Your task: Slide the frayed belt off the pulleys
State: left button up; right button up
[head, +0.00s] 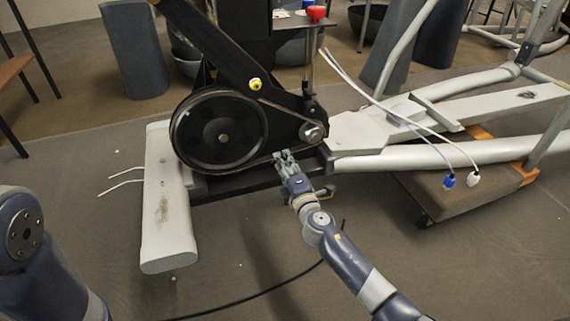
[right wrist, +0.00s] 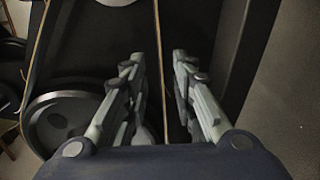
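The frayed belt (head: 285,111) is a thin tan band around the large black pulley (head: 205,140) and the small metal pulley (head: 312,131) of the machine. My right gripper (head: 284,155) is at the belt's lower run, between the two pulleys. In the right wrist view the right gripper (right wrist: 160,58) is open, with one strand of the belt (right wrist: 158,25) passing between its fingers. Whether a finger touches the belt I cannot tell. Another thin strand shows at left there. My left arm shows at the left edge; its gripper is out of view.
A black guard arm (head: 215,50) with a yellow knob rises over the pulleys. A pale foot bar (head: 167,210) stands at left. White cables with blue and white plugs (head: 448,181) hang at right. A black cable lies on the otherwise clear floor in front.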

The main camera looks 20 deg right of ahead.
jog(key=shift+w+a+b, duration=0.1)
jog(key=shift+w+b, duration=0.5)
jog(key=shift+w, duration=1.05)
jog(key=shift+c, duration=0.6)
grip_shut()
